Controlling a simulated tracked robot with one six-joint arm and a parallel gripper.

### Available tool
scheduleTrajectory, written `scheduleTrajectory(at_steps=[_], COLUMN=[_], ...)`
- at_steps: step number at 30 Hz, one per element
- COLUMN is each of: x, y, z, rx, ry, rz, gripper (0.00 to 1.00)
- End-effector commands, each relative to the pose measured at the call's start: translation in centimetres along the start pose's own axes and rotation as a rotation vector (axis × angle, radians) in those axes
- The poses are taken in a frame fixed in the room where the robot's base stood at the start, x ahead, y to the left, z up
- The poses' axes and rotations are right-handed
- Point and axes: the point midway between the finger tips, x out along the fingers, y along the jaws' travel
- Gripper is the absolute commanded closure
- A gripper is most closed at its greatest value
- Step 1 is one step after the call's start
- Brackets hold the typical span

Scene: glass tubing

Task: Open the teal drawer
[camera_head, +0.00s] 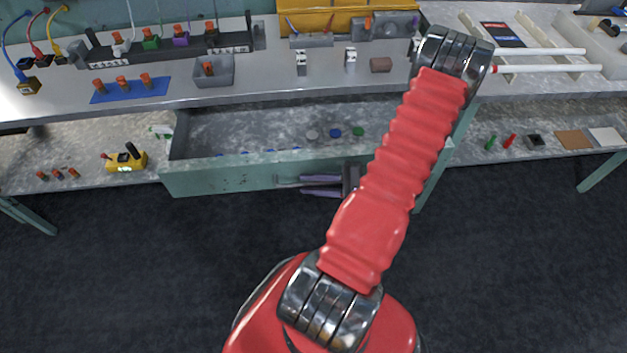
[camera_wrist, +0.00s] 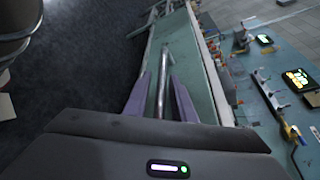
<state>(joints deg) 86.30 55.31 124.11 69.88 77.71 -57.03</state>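The teal drawer (camera_head: 225,180) stands pulled out from under the bench in the head view, its grey inside showing. Its silver bar handle (camera_head: 288,183) runs along the front and also shows in the wrist view (camera_wrist: 162,80). My gripper (camera_head: 306,186) is at the right part of the handle, with two purple fingers. In the wrist view my gripper (camera_wrist: 160,80) has one finger on each side of the bar, with gaps showing, so it looks open around the handle. The right end of the drawer front is hidden behind my arm.
A few discs, including a blue one (camera_head: 335,133) and a green one (camera_head: 358,132), lie in the drawer. The benchtop (camera_head: 270,88) above holds a blue mat (camera_head: 130,91) and a grey bin (camera_head: 226,75). The dark floor (camera_head: 130,260) before the drawer is clear.

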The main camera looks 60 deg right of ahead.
Motion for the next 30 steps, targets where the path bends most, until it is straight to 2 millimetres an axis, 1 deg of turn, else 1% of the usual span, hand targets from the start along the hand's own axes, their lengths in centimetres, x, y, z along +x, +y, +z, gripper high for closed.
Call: scheduleTrajectory(at_steps=[3, 11, 16, 20, 30], x=[-0.1, -0.3, -1.3, -2.8, -8.3], y=[-0.1, -0.2, -0.3, -0.3, -0.2], z=[-0.1, -0.1, -0.2, -0.2, -0.2], rx=[-0.002, -0.004, -0.006, -0.005, -0.005], ry=[0.002, 0.004, 0.006, 0.007, 0.009], rz=[-0.002, -0.004, -0.005, -0.005, -0.006], gripper=[0.71, 0.71, 0.71, 0.71, 0.71])
